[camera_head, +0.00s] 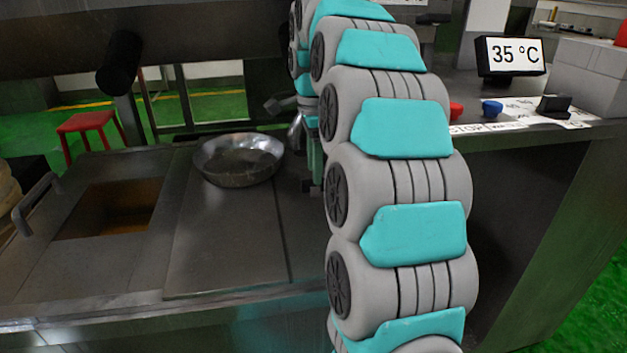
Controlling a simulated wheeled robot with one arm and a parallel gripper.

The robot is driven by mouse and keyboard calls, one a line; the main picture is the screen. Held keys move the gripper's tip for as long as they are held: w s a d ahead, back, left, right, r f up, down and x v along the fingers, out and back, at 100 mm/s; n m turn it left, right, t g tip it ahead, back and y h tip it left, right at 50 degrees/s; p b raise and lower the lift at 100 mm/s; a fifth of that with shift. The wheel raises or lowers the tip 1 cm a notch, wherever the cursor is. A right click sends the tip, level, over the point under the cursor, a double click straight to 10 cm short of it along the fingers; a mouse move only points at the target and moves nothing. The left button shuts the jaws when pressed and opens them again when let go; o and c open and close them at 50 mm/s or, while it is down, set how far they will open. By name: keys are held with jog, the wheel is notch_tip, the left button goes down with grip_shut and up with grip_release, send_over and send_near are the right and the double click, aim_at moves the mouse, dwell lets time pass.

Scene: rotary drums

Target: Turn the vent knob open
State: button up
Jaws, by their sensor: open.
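My arm of grey and turquoise segments rises through the middle of the view and hides much of what lies behind it. My gripper (302,122) seems to be the small grey part just left of the arm, above and right of the metal bowl; it is partly hidden. I see nothing held in it. No part is clearly marked as the vent knob. A black cylindrical knob or handle (120,62) stands out at the upper left, well apart from my gripper. A blue knob (492,107) and a red knob (456,110) sit on the right counter.
A metal bowl (238,160) rests on the steel worktop (225,235), right of a square opening (110,208). A display reading 35 °C (514,54), a black block (553,105) and labels stand on the right counter. A red stool (88,125) stands behind.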

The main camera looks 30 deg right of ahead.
aim_at(314, 188)
jog(key=shift+f, duration=2.05)
jog(key=shift+c, duration=0.2)
grip_shut()
